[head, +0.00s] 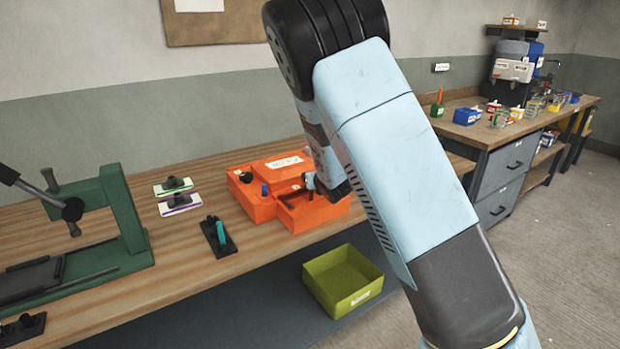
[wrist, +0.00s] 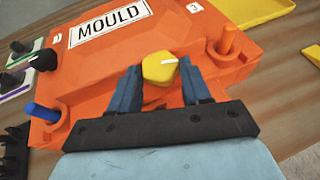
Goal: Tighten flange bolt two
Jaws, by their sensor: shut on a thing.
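The orange mould (head: 262,207) lies on the wooden bench, marked MOULD; it fills much of the wrist view (wrist: 95,75). A yellow hexagonal bolt head (wrist: 158,68) with a white mark sits at its near side. My gripper (wrist: 160,78) has its two blue fingers closed on either side of this head. I cannot read a number for this bolt. An orange bolt (wrist: 227,42) stands to the right, near a label 3. A blue bolt (wrist: 43,112) stands at the left corner, and a black one (wrist: 42,60) beyond it. In the head view my arm hides part of the mould.
A black stand with a teal piece (head: 221,236) and two label-bearing plates with black knobs (head: 177,196) lie left of the mould. A green frame (head: 122,215) stands further left. A yellow-green bin (head: 345,285) sits below the bench edge. Bare bench lies between these items.

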